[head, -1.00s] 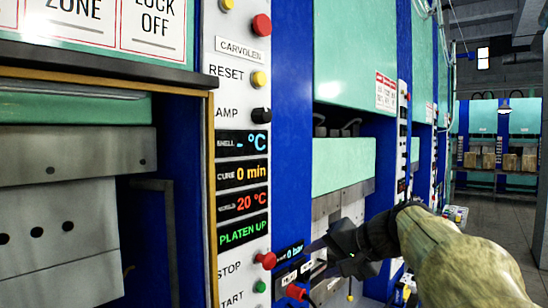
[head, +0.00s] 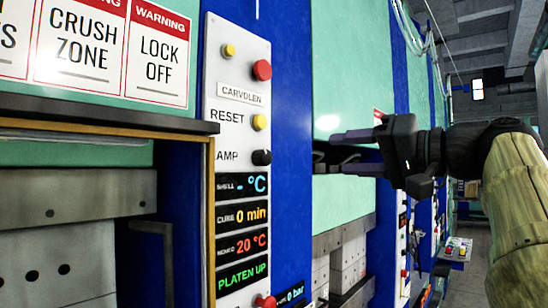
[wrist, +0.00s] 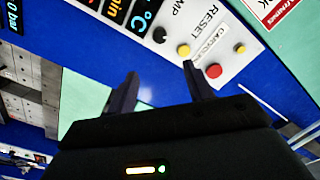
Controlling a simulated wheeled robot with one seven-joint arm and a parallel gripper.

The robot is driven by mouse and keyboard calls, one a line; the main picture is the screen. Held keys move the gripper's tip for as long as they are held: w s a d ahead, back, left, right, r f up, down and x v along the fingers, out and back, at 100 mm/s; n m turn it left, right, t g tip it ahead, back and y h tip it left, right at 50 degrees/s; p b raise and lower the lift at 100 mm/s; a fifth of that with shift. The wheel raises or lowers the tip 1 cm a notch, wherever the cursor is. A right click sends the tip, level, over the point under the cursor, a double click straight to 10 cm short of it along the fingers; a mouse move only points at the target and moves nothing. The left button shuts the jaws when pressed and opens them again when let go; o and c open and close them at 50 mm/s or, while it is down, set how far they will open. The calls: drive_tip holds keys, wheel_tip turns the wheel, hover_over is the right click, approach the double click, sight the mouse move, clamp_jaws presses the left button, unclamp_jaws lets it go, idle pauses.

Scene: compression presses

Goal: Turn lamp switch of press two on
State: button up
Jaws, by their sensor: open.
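The lamp switch (head: 261,157) is a black knob beside the partly covered word LAMP on the white control panel (head: 228,92). It also shows in the wrist view as a black knob (wrist: 159,35), above and between my fingertips. My gripper (head: 325,150) is open and empty, to the right of the knob at about its height, with its fingers pointing left toward the panel. In the wrist view, the fingers (wrist: 158,82) are apart, with blue press frame behind them. No gap to the knob is closed; nothing touches it. No press number is readable.
Yellow reset button (head: 259,122), red button (head: 262,70) and lit displays (head: 243,214) sit close around the knob. A dark ledge (head: 100,121) with warning signs (head: 158,52) juts out at left. Another press stands behind my gripper; an aisle (head: 475,265) opens at right.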

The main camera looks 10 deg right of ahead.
sight(268, 158)
drive_tip(key=p+x, duration=0.5)
drive_tip(key=x, duration=1.1)
drive_tip(key=shift+w+a+p, duration=0.15)
drive_tip(key=shift+p, duration=0.15)
drive_tip(key=shift+w+a, duration=0.15)
drive_tip(key=shift+w, duration=0.1)
drive_tip(key=c, duration=1)
drive_tip(key=shift+f, duration=0.1)
